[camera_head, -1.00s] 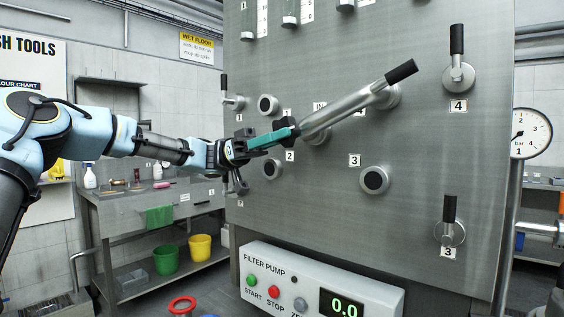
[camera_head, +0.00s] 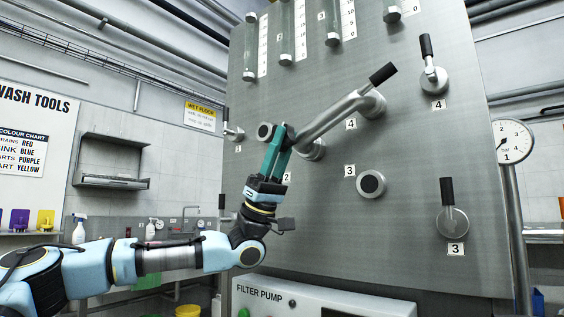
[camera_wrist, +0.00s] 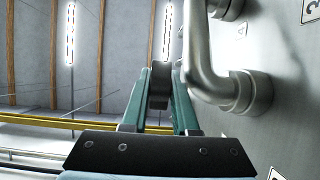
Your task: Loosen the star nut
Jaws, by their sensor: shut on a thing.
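The star nut (camera_wrist: 158,85) is a dark knob at the side of the grey metal pipe in the wrist view, between my two green fingertips. My gripper (camera_head: 287,132) is shut on it and points steeply up in the head view. The fingers also show in the wrist view (camera_wrist: 159,88). In the head view the nut is mostly hidden by my fingertips.
The steel panel (camera_head: 420,160) carries numbered valves, with black-handled valve 4 (camera_head: 432,65) at upper right and valve 3 (camera_head: 451,209) at lower right. The filter pump box (camera_head: 330,295) is below. A gauge (camera_head: 513,142) stands at far right.

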